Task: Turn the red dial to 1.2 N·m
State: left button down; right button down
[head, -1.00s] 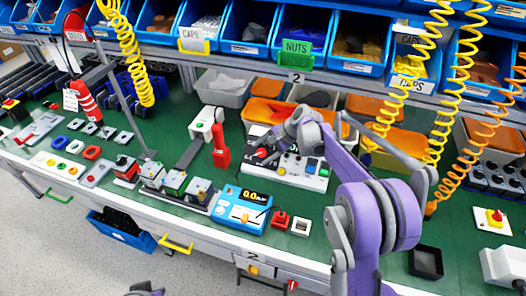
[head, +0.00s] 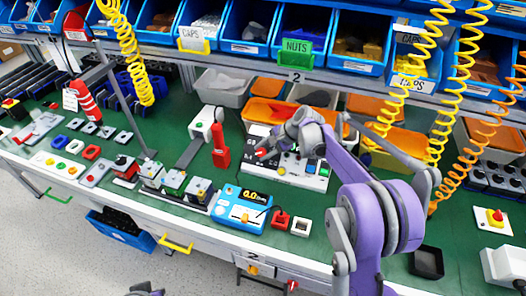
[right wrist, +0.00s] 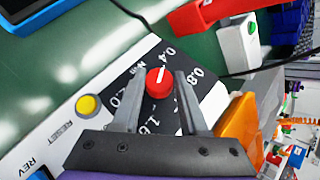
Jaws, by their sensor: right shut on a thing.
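The red dial (right wrist: 159,83) sits on a black scale plate (right wrist: 136,76) on a white control box (head: 296,177). In the right wrist view its white line points up, between the marks 0.4 and 0.8. Marks 1.6 and 2.0 also show; I cannot see 1.2. My right gripper (right wrist: 158,88) is shut on the dial, one finger on each side. In the head view the red dial (head: 261,153) shows at the tip of my right gripper (head: 268,147). My left gripper is not in view; only a bit of my left arm shows at the bottom edge.
The box has a yellow RESET button (right wrist: 87,105) and a REV button near the gripper. A blue meter (head: 241,206) lies in front. Orange bins (head: 266,113) stand behind. Coiled hoses hang at the right.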

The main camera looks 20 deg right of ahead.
jog(key=m+t+b, duration=0.3)
jog(key=shift+s+f+t+y, duration=0.25)
jog(key=shift+f+t+y, duration=0.05)
jog(key=shift+t, duration=0.1)
jog(key=m+t+b, duration=0.1)
jog(key=m+t, duration=0.1)
jog(key=m+t+b, duration=0.2)
jog(key=m, duration=0.1)
jog(key=shift+s+a+f+t+h+b, duration=0.1)
jog(key=shift+s+f+t+h+b, duration=0.05)
jog(key=shift+t+h+b, duration=0.2)
jog(key=shift+a+m+t+h, duration=0.1)
jog(key=shift+m+t+h, duration=0.45)
jog(key=shift+m, duration=0.45)
jog(key=shift+m+t, duration=0.4)
jog(key=shift+t, duration=0.1)
jog(key=shift+m+t+h+p, duration=0.4)
jog(key=shift+m+t+h, duration=0.4)
jog(key=shift+m+h, duration=0.7)
jog(key=shift+m, duration=0.3)
jog(key=shift+c, duration=2.2)
grip_release()
